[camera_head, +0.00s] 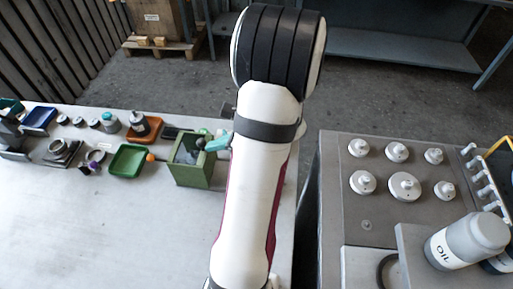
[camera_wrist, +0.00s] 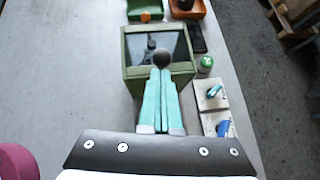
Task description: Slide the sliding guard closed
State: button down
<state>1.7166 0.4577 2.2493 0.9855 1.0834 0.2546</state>
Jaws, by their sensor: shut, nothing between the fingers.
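The green box-shaped housing (camera_wrist: 130,76) stands on the table, with a grey, glassy-looking face inside its green rim in the wrist view. I take this face to be the sliding guard (camera_wrist: 178,45); how far it is open I cannot tell. A dark round knob (camera_wrist: 163,57) shows at my fingertips. My gripper (camera_wrist: 160,72) has its teal fingers together, with nothing between them. The tips overlap the housing's near side and reach the knob; contact is unclear. In the head view the housing (camera_head: 193,174) is left of my arm, and my gripper (camera_head: 213,145) is at its upper right.
A green tray (camera_wrist: 145,8) and an orange tray (camera_wrist: 187,8) lie beyond the housing. A dark flat object (camera_wrist: 197,38), a green-topped item (camera_wrist: 205,64) and two white cards (camera_wrist: 211,94) lie to its right.

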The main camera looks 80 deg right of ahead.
jog(key=shift+w+r, duration=0.1)
jog(key=shift+w, duration=0.25)
jog(key=shift+s, duration=0.1)
